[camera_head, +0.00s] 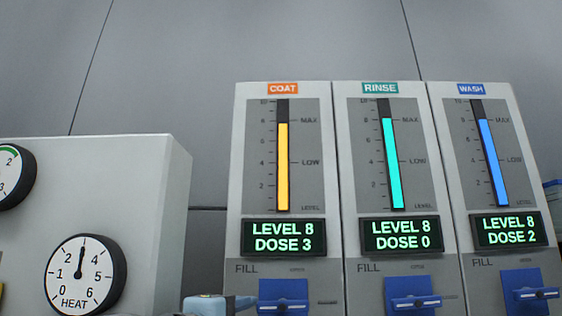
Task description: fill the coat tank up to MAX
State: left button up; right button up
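The COAT tank (238,150) has an orange label, and its yellow level bar (283,165) reaches about the MAX mark. Its display (283,236) reads LEVEL 8, DOSE 3. Below, beside the word FILL, is a blue fill control (283,291) with a light bar lying across it, cut by the bottom edge. My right gripper is not in view.
The RINSE tank (341,150) reads LEVEL 8, DOSE 0. The WASH tank (440,150) reads LEVEL 8, DOSE 2. Both have blue fill controls. At left a grey box (110,180) carries a HEAT dial (84,274) pointing near 3. Grey wall panels stand behind.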

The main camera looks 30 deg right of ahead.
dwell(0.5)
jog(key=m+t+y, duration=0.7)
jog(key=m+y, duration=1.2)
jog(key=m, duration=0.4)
send_near(287, 307)
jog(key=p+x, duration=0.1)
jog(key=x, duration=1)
jog(key=shift+p, duration=0.35)
